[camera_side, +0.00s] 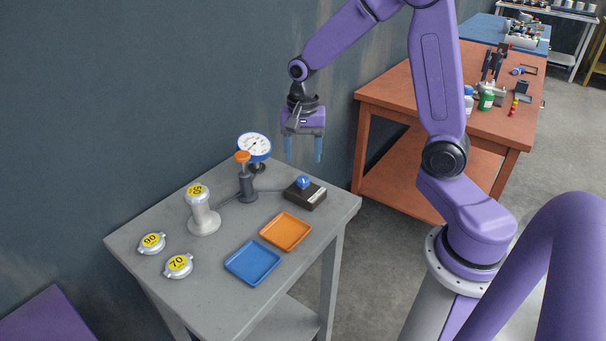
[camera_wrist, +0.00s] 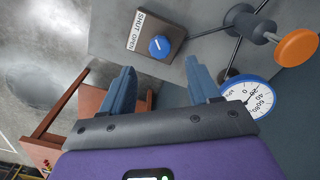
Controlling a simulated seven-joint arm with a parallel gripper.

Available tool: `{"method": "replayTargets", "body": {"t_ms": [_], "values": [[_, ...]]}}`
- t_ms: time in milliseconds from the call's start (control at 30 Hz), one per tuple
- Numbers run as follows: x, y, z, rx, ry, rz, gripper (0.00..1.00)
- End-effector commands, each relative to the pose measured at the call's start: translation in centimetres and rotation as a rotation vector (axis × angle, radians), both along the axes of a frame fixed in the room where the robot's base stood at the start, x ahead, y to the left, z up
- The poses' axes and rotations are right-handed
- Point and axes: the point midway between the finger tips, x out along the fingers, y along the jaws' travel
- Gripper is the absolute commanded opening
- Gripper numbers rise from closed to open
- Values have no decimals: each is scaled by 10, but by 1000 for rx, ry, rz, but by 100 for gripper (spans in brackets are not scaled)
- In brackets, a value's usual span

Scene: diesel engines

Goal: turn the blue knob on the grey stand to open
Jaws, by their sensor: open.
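The blue knob (camera_side: 303,182) sits on top of a dark box-like stand (camera_side: 305,198) at the right back of the grey table. In the wrist view the blue knob (camera_wrist: 159,46) shows a white pointer mark, and a label (camera_wrist: 140,31) reading "SHUT OPEN" lies beside it on the stand (camera_wrist: 172,31). The pointer's exact setting is too small to tell. My gripper (camera_side: 303,151) is in the air above the knob and apart from it, fingers pointing down. In the wrist view my gripper (camera_wrist: 160,82) shows its two blue fingers spread with nothing between them.
A dial gauge (camera_side: 254,146) and a post with an orange top (camera_side: 243,158) stand left of the knob. A silver capped post (camera_side: 203,215), two round caps (camera_side: 152,243) (camera_side: 178,265), a blue tray (camera_side: 252,262) and an orange tray (camera_side: 286,231) share the grey table (camera_side: 215,300).

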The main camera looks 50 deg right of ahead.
Motion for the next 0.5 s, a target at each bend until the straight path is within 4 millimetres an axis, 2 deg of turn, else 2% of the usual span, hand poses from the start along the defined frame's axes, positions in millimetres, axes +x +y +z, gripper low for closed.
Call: {"method": "replayTargets", "body": {"t_ms": [33,200,500], "values": [[-2,0,-11,-1,7,0,61],[-1,0,-40,-1,5,0,61],[-1,0,-68,0,2,0,61]]}}
